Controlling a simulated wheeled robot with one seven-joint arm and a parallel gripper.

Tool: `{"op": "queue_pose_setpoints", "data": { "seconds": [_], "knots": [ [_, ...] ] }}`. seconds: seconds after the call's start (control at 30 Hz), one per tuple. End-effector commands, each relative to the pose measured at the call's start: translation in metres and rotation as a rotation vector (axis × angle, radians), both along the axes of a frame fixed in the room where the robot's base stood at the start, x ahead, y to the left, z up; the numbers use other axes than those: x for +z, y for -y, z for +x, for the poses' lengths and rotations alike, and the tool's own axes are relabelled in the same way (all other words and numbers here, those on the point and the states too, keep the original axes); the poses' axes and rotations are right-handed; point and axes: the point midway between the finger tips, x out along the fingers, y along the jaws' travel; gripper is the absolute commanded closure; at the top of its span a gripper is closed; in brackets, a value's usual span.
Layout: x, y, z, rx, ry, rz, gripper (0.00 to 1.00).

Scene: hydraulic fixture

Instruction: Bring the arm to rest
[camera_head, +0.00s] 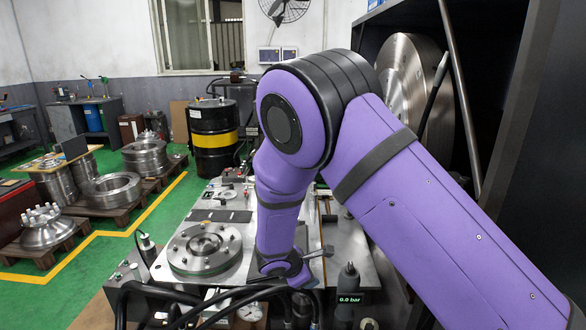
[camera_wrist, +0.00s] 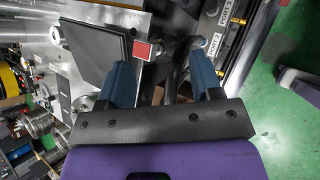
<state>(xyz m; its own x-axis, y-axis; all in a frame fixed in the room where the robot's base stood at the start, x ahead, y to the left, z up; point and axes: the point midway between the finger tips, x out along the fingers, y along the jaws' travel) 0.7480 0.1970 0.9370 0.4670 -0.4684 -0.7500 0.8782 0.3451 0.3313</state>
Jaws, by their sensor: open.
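My purple arm fills the middle and right of the head view, bent at the elbow with the forearm hanging down over the metal bench. My gripper (camera_wrist: 165,85) shows in the wrist view with two blue fingers spread apart and nothing between them. Below and between the fingers lie dark hoses and fittings, with a small red block (camera_wrist: 142,51) and a dark plate (camera_wrist: 98,48) near the left finger. The right fingertip is close in the picture to a round metal fitting near the port labels. I cannot tell whether it touches.
The bench (camera_head: 165,272) carries a round bolted flange (camera_head: 204,248). Black hoses (camera_head: 190,300) run along its front. A bottle-like part (camera_head: 348,283) stands right of my wrist, by a 0.0 bar display. A large steel disc (camera_head: 405,85) and dark frame stand right.

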Motion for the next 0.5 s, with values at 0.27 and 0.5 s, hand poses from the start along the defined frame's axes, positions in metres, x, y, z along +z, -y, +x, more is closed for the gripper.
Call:
{"op": "queue_pose_setpoints", "data": {
  "seconds": [0.27, 0.5],
  "knots": [
    [0.105, 0.063, -0.002, -0.308, 0.072, 0.188, 0.41],
    [0.181, 0.117, -0.024, -0.554, 0.128, 0.344, 0.41]
  ]
}}
